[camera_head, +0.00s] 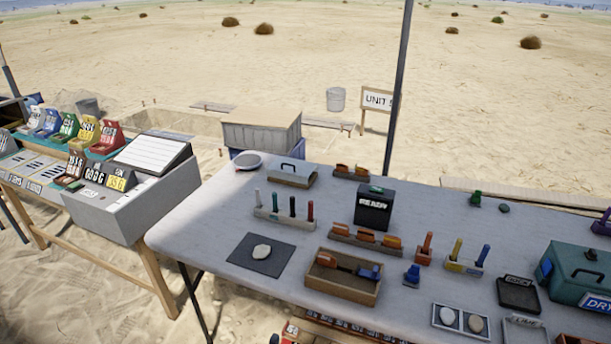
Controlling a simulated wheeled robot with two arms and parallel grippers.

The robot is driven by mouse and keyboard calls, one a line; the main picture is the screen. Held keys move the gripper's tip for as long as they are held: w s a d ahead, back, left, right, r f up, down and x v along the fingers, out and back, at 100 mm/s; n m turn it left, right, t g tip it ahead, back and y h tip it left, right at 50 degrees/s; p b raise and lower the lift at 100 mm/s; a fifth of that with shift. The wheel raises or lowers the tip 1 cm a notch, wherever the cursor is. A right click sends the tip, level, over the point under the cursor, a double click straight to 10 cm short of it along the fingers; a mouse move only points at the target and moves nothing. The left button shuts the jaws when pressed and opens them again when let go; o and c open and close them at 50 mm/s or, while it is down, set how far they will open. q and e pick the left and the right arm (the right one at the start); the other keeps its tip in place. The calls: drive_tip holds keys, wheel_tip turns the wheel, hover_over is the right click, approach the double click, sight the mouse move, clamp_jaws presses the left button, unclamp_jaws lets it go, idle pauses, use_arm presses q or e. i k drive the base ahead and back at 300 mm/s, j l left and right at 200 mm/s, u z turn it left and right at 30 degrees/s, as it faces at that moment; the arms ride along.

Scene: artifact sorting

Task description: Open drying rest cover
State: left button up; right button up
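A teal box with a sign reading "DRY" (597,303) stands at the right edge of the table, partly cut off by the picture edge. Its flat teal cover (570,259) lies shut on top, with a dark handle (587,273) on it. The inside of the box is hidden. Neither my left nor my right gripper shows in the head view.
The grey table (215,215) carries a wooden tray (343,287), a black box (374,207), and a dark tray (518,294) just left of the teal box. A pole (398,95) rises behind. Bare tabletop lies behind the teal box.

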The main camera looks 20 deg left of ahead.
sight(300, 173)
drive_tip(key=i+j+u, duration=0.1)
drive_tip(key=u, duration=1.45)
drive_tip(key=i+l+u, duration=0.1)
drive_tip(key=i, duration=0.4)
drive_tip(key=i+l, duration=0.15)
drive_tip(key=i, duration=0.35)
drive_tip(key=u, duration=0.05)
